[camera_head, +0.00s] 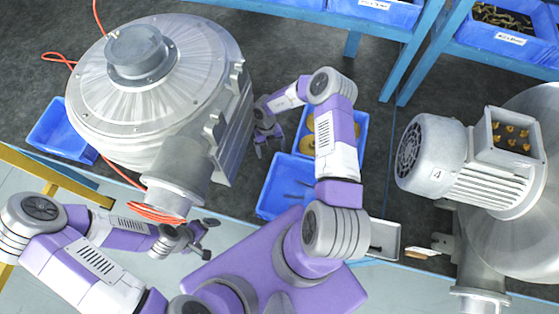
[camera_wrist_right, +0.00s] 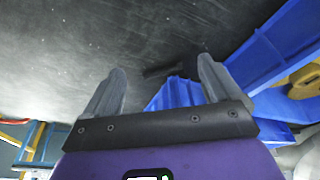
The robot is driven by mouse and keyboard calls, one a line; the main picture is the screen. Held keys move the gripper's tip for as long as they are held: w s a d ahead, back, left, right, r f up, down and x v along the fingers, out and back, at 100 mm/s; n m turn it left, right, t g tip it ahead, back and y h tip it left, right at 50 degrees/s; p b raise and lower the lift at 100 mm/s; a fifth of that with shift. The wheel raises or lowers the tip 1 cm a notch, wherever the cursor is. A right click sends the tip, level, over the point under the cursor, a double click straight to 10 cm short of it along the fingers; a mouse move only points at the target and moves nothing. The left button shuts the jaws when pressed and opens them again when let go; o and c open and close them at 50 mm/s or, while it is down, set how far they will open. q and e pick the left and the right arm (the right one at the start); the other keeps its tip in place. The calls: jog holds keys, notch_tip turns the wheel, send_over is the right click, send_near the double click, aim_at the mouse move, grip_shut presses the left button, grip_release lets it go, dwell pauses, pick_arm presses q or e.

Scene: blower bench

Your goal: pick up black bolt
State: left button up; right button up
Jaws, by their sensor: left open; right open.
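A small dark elongated shape, which looks like the black bolt (camera_wrist_right: 160,70), lies on the dark bench top in the right wrist view, between and beyond my fingers. It is dim, and I cannot make out its details. My right gripper (camera_wrist_right: 160,90) is open and empty, with the shape ahead of its fingertips and apart from them. In the head view my right gripper (camera_head: 270,150) points down between the blower and the blue bins. My left gripper (camera_head: 208,238) is open and empty beside the blower outlet, near the bench's front edge.
The large grey blower (camera_head: 160,90) stands left of my right gripper. A blue bin (camera_head: 266,207) with dark small parts sits to the right, below another holding yellow parts (camera_head: 306,145). A light tray (camera_head: 392,236) and a motor (camera_head: 435,150) are further right.

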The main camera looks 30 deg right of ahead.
jog(key=s, duration=0.1)
jog(key=s+b, duration=0.1)
jog(key=shift+s+a+f, duration=0.2)
jog(key=shift+s+f, duration=0.1)
jog(key=shift+w+f, duration=0.1)
jog(key=shift+f, duration=0.1)
jog(key=shift+w+f, duration=0.1)
jog(key=shift+w, duration=0.3)
jog(key=shift+s, duration=0.15)
jog(key=shift+c, duration=1.1)
jog(key=c, duration=0.9)
